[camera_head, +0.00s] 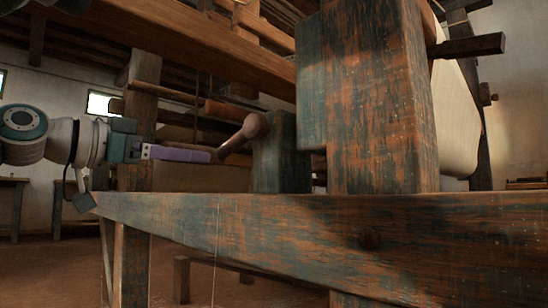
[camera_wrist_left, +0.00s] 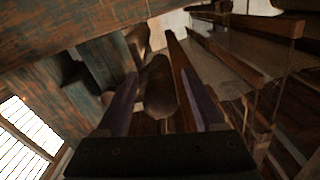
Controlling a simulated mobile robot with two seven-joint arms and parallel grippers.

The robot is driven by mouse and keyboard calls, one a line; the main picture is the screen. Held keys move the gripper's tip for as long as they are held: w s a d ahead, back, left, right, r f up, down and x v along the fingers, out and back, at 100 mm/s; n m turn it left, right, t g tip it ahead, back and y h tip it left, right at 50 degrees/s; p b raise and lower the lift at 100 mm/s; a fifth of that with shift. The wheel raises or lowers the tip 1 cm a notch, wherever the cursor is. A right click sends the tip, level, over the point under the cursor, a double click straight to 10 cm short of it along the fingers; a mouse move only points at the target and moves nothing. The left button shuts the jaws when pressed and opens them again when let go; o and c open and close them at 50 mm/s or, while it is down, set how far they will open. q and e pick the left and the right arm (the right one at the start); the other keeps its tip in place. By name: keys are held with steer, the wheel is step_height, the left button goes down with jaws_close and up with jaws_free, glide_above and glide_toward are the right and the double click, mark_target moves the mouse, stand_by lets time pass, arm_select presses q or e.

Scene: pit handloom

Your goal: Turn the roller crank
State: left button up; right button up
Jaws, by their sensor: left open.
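The roller crank (camera_head: 254,126) is a brown wooden arm with a rounded end, beside a worn teal-and-brown block (camera_head: 282,152) on the loom frame. Its handle slants down and left to my left gripper (camera_head: 214,155). My left gripper has purple fingers and comes in level from the left. In the left wrist view, the rounded wooden handle (camera_wrist_left: 160,90) lies between the two spread fingers of the left gripper (camera_wrist_left: 160,78). I cannot tell whether either finger touches it. My right gripper is not in view.
A thick worn beam (camera_head: 300,230) runs across below the gripper and crank. A broad upright post (camera_head: 375,100) stands right of the crank, with a pale cloth roll (camera_head: 456,115) behind it. A long wooden beam (camera_head: 190,45) crosses above. The floor (camera_head: 75,265) at lower left looks clear.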

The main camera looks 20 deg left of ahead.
arm_select(q)
steer(key=shift+w, duration=0.25)
steer(key=shift+c, duration=0.3)
jaws_close()
stand_by(1.0)
